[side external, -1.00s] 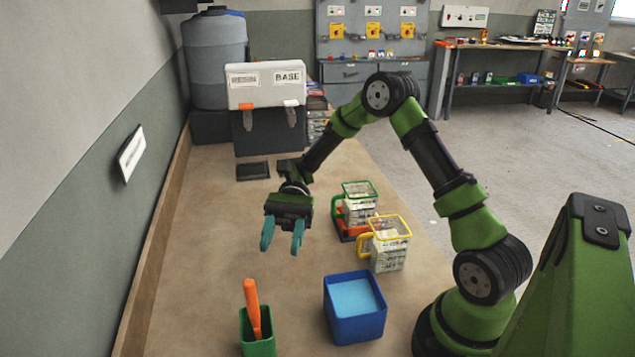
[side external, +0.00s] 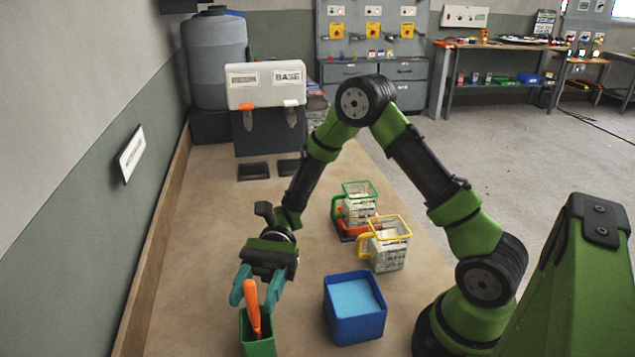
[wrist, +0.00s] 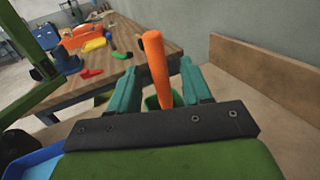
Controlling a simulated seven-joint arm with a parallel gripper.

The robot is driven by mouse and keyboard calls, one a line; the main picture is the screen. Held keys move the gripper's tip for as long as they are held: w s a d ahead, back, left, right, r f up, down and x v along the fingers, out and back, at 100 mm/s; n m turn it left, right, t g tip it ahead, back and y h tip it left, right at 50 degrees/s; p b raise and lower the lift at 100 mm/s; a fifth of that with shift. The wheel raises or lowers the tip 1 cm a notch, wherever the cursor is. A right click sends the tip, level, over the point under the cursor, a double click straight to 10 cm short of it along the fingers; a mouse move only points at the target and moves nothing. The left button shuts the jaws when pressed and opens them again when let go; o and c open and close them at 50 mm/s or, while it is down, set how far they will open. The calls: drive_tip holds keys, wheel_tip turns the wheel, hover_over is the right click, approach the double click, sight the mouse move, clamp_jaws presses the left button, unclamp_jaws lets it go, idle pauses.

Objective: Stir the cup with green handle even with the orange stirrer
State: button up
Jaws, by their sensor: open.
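The orange stirrer (side external: 252,308) stands tilted in a green holder (side external: 259,345) at the front of the bench. My gripper (side external: 254,296) is open, with its teal fingers on either side of the stirrer's upper part. In the wrist view the stirrer (wrist: 156,72) rises between my open fingers (wrist: 160,88), with gaps showing beside it. The green holder is partly hidden behind my gripper in the wrist view.
A cup with a yellow handle (side external: 386,245) stands in front of the green-handled cup. A blue container with light blue contents (side external: 354,320) is right of the holder. A dispenser marked BASE (side external: 266,85) is at the back. The bench's left middle is clear.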

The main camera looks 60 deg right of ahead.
drive_tip(key=shift+x, duration=1.85)
drive_tip(key=shift+c, duration=0.5)
clamp_jaws()
wheel_tip(320, 180, up, 11)
